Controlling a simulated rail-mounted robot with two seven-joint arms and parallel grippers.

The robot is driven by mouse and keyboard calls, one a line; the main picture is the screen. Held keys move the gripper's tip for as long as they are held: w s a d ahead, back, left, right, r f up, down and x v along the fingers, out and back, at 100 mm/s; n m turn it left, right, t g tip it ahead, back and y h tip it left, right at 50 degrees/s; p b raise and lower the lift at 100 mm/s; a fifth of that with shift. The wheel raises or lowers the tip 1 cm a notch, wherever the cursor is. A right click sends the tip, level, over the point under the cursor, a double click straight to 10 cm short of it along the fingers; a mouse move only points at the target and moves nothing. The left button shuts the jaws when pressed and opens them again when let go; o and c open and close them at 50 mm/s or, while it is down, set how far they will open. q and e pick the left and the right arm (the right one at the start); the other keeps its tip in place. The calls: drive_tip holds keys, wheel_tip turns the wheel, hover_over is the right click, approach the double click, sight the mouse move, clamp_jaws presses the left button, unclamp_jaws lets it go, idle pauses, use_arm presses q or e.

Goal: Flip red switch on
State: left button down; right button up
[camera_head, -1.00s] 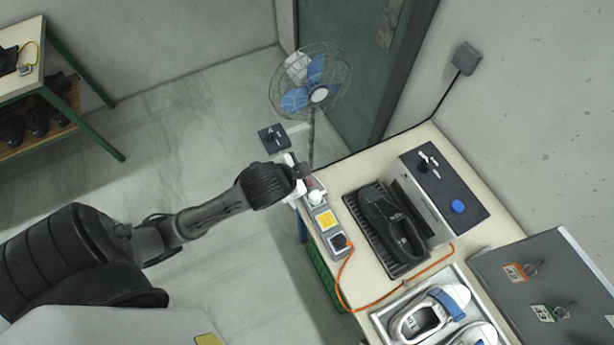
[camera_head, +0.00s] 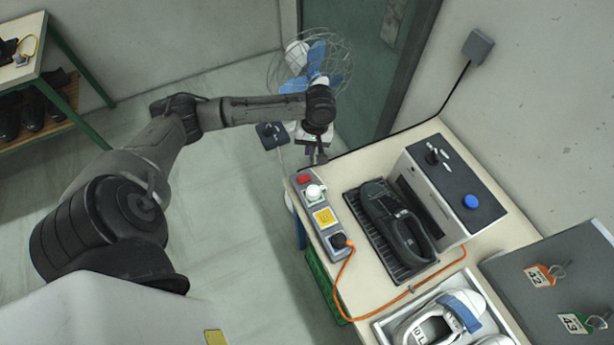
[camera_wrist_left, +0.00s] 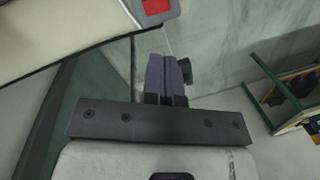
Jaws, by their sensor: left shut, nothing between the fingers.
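The red switch (camera_head: 304,179) is at the far end of a grey power strip (camera_head: 333,251) on the table. In the left wrist view the red switch (camera_wrist_left: 157,7) shows at the top edge; whether it is lit or which side is pressed is not clear. My left gripper (camera_head: 316,158) is beyond the far end of the strip, above the table's far left corner, apart from the switch. In the left wrist view its fingers (camera_wrist_left: 167,74) are together with nothing between them. My right gripper is in neither view.
A fan (camera_head: 317,70) stands behind my left arm.

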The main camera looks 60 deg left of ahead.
use_arm(q)
drive_tip(key=n, duration=0.3)
drive_tip(key=n+b, duration=0.1)
drive_tip(key=n, duration=0.1)
approach(300, 180)
drive_tip(key=f, duration=0.4)
drive_tip(key=s+f, duration=0.1)
drive_tip(key=f, duration=0.1)
drive_tip(key=shift+f, duration=0.75)
